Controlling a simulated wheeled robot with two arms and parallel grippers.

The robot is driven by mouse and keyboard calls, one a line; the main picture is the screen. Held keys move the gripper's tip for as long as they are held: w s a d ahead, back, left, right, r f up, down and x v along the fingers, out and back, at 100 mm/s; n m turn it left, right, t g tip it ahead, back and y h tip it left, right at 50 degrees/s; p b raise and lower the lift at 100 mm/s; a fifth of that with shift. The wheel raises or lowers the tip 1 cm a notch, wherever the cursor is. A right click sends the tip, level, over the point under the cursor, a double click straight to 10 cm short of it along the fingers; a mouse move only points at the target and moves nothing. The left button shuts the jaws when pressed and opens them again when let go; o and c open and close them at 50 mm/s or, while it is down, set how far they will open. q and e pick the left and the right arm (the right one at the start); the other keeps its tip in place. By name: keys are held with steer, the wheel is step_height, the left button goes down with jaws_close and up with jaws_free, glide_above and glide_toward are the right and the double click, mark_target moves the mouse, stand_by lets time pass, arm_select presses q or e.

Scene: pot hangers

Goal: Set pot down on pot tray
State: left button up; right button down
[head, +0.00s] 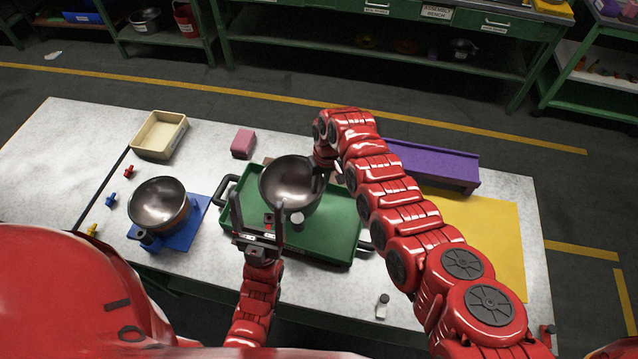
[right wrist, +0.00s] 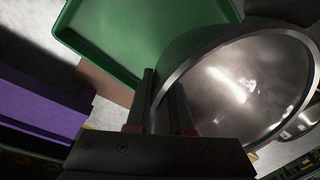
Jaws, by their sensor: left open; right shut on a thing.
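A metal pot (head: 286,182) is over the back part of the green tray (head: 342,224), with its open side up. My right gripper (head: 320,175) is shut on the pot's rim at its right side. The right wrist view shows the rim of the pot (right wrist: 225,95) between the fingers (right wrist: 160,105), and the green tray (right wrist: 150,35) beyond. Whether the pot's bottom touches the tray cannot be told. My left gripper (head: 259,222) is open and empty, pointing up over the tray's front left part, in front of the pot. A small white-capped item (head: 297,218) shows on the tray beside the pot.
A second metal pot (head: 160,203) sits on a blue base (head: 197,214) at the left. A cream bin (head: 160,135), a pink block (head: 243,143), a purple shelf (head: 435,165) and a yellow mat (head: 495,235) stand around. The table's front left is partly hidden by my body.

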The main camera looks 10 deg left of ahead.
steer(key=shift+f+b, duration=3.2)
steer(key=shift+f, duration=0.5)
steer(key=shift+f+b, duration=0.55)
steer(key=shift+b, duration=0.05)
steer(key=c, duration=0.7)
jaws_free()
steer(key=shift+r, duration=0.1)
